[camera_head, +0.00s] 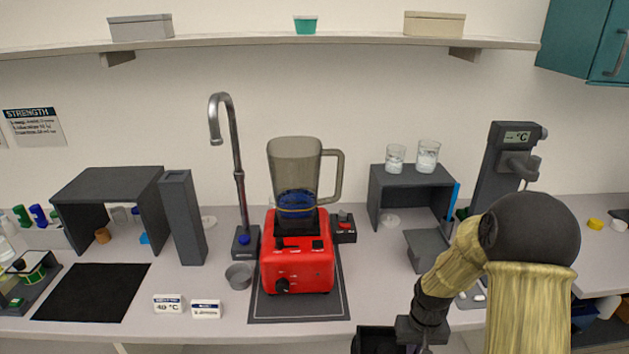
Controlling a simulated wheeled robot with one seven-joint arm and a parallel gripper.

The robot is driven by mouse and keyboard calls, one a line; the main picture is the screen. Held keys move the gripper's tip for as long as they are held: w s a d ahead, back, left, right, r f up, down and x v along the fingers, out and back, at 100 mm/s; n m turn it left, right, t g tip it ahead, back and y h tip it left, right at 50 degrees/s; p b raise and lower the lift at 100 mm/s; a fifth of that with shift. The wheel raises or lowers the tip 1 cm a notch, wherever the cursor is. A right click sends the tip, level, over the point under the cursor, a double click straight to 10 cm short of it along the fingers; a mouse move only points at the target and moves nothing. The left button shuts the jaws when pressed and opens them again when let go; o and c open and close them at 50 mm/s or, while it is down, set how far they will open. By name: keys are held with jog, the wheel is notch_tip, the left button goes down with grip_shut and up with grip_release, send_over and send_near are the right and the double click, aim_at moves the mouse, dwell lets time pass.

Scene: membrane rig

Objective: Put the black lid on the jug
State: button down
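The jug (296,165) is a smoky, see-through pitcher with its handle on the right. It stands upright on a red motor base (298,268), its top looks open, and something blue shows in its lower part. My gripper (395,345) is low in the picture, right of the red base, and mostly cut off by the bottom edge. A black squared shape (373,342) shows there; I cannot tell whether it is the lid or part of my gripper. No lid is clearly seen elsewhere. The fingertips are hidden.
A tall tap (235,160) stands left of the jug, with a small grey cup (238,275) in front. A dark stand (412,187) with two glasses is to the right. A black mat (92,292) lies left. My arm covers the right front.

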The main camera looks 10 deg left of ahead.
jog(key=d+f+m, duration=0.2)
jog(key=d+f, duration=0.2)
jog(key=f, duration=0.8)
jog(key=shift+w+f, duration=0.2)
jog(key=shift+w, duration=0.05)
jog(key=shift+a, duration=0.1)
